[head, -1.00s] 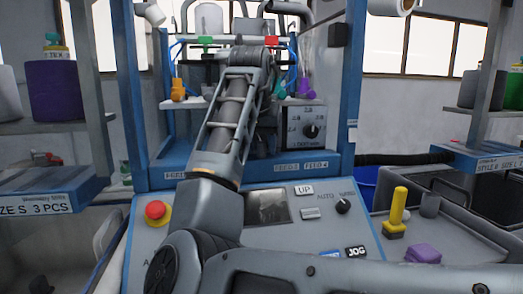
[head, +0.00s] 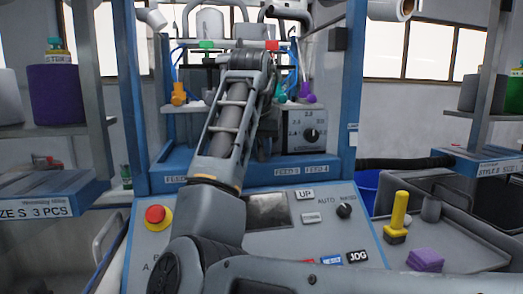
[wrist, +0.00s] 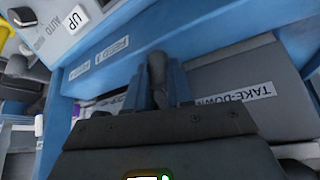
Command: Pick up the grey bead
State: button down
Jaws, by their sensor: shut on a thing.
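In the wrist view my gripper (wrist: 158,92) reaches up from the bottom edge with its two fingers close together. It is shut on a small dark grey piece with a rounded top, the grey bead (wrist: 157,68), which stands out between the fingertips. Behind it are a blue frame and a grey box marked TAKE-DOWN (wrist: 235,99). In the head view my arm rises in the middle and bends down behind itself, so the gripper and the bead are hidden there.
The sloped control panel (head: 290,235) has a red button (head: 157,214) and a dial. A tray at right holds a yellow piece (head: 398,212) and a purple block (head: 425,260). Shelves flank both sides. The blue machine frame (head: 355,100) stands close around my arm.

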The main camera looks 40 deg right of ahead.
jog(key=s+a, duration=0.9)
jog(key=a, duration=0.5)
jog(key=shift+s+a+b, duration=0.35)
jog(key=shift+s+a, duration=0.05)
